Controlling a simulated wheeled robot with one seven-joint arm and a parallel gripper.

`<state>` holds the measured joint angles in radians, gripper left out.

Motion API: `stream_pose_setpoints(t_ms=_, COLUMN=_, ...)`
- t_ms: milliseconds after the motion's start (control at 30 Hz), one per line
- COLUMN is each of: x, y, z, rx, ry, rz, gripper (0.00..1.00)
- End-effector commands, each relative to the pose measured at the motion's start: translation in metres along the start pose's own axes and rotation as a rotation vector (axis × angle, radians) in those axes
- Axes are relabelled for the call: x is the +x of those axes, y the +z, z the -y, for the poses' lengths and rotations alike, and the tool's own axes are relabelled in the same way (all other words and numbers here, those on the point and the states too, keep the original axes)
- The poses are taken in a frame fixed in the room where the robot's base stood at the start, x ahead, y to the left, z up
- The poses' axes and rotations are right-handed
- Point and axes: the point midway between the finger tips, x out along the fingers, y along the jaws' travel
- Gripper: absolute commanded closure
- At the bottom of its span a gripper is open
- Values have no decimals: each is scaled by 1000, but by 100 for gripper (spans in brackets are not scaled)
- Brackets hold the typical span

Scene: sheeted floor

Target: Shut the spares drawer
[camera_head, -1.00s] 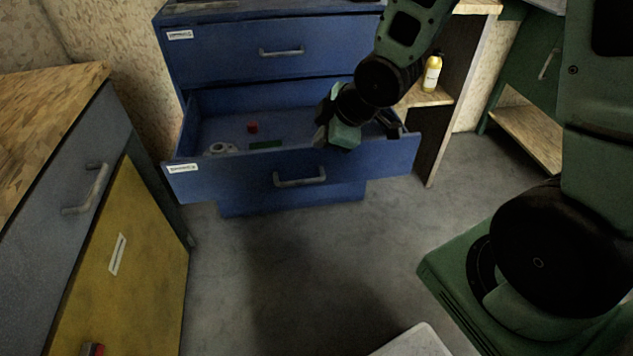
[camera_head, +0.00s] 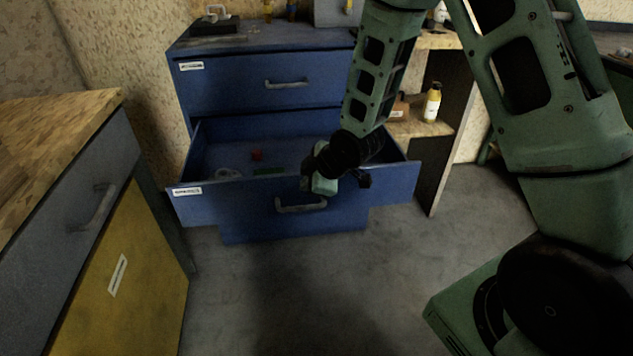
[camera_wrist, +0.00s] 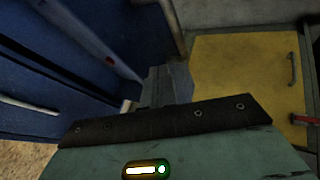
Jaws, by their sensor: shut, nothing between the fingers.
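The open lower drawer (camera_head: 393,187) of the blue cabinet stands pulled out, with a label at its left and a grey bar handle (camera_head: 301,205) on its front. The label is too small to read, so I cannot confirm it is the spares drawer. Inside lie a small red item (camera_head: 257,155), a green item (camera_head: 268,171) and a pale round item (camera_head: 229,173). My gripper (camera_head: 312,184) is shut and empty, at the drawer front's top edge, above the handle. I cannot tell whether it touches. Its fingers also show in the wrist view (camera_wrist: 167,86).
The upper drawer (camera_head: 225,86) is shut. A grey and yellow cabinet (camera_head: 120,265) stands at the left. A wooden shelf with a yellow bottle (camera_head: 432,104) is at the right. The floor (camera_head: 290,300) before the drawer is clear.

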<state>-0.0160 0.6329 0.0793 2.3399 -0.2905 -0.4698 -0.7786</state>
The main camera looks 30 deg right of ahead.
Motion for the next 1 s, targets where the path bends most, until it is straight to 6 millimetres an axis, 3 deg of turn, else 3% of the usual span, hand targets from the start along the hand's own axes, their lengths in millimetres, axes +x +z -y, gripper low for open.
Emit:
stream_pose_setpoints(t_ms=233, x=10, y=0, z=-22, rx=2, ry=1, rz=1, gripper=100)
stream_pose_setpoints(t_ms=767, x=12, y=0, z=-28, rx=1, ry=0, rz=1, gripper=100)
stream_pose_setpoints(t_ms=1000, x=24, y=-1, z=-56, rx=3, ry=2, rz=1, gripper=100)
